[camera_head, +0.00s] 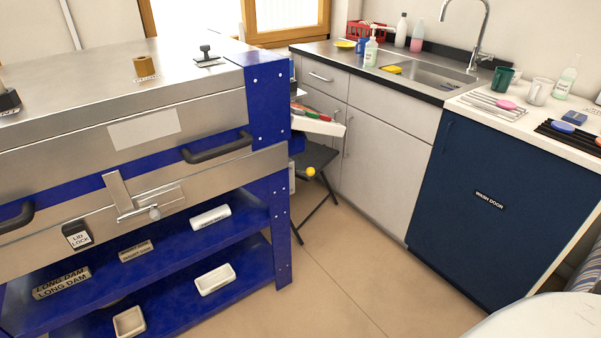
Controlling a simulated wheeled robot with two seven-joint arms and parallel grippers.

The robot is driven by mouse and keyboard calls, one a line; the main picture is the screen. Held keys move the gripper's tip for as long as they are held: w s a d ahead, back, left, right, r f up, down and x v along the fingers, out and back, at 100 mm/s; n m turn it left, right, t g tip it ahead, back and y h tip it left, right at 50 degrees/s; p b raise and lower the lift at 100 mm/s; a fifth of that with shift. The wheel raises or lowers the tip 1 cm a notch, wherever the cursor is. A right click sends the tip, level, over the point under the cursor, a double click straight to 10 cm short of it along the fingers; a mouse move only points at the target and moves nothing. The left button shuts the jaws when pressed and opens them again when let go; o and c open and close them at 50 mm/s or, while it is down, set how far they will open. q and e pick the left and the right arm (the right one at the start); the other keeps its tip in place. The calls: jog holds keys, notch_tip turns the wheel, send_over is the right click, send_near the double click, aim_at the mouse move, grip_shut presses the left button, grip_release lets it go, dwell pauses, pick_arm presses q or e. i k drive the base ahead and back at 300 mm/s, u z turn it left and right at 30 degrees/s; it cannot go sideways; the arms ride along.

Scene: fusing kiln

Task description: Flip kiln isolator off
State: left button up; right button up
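The kiln (110,100) fills the left side, a steel body with a blue end frame and dark handles. Its lid appears shut. A latch (140,205) on its front has a tag reading "LID LOCK" (78,236) beside it. No switch in view is clearly labelled as the isolator. A small black upright piece (206,52) stands on a plate on the kiln top; I cannot tell what it is. A yellow round knob-like thing (310,171) shows just right of the kiln's blue end, partly among other items. Neither of my grippers is in view.
Blue shelves (170,270) under the kiln hold white moulds (215,279) and labelled dams (62,283). A dark folding stand (318,195) is beside the kiln. A sink counter (330,62) and a blue cabinet marked "WASH DOOR" (480,200) are at right. The floor (345,275) between is clear.

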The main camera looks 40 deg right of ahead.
aim_at(310, 172)
jog(key=k, duration=0.65)
jog(key=z, duration=0.65)
jog(key=i, duration=1.4)
jog(key=u, duration=0.5)
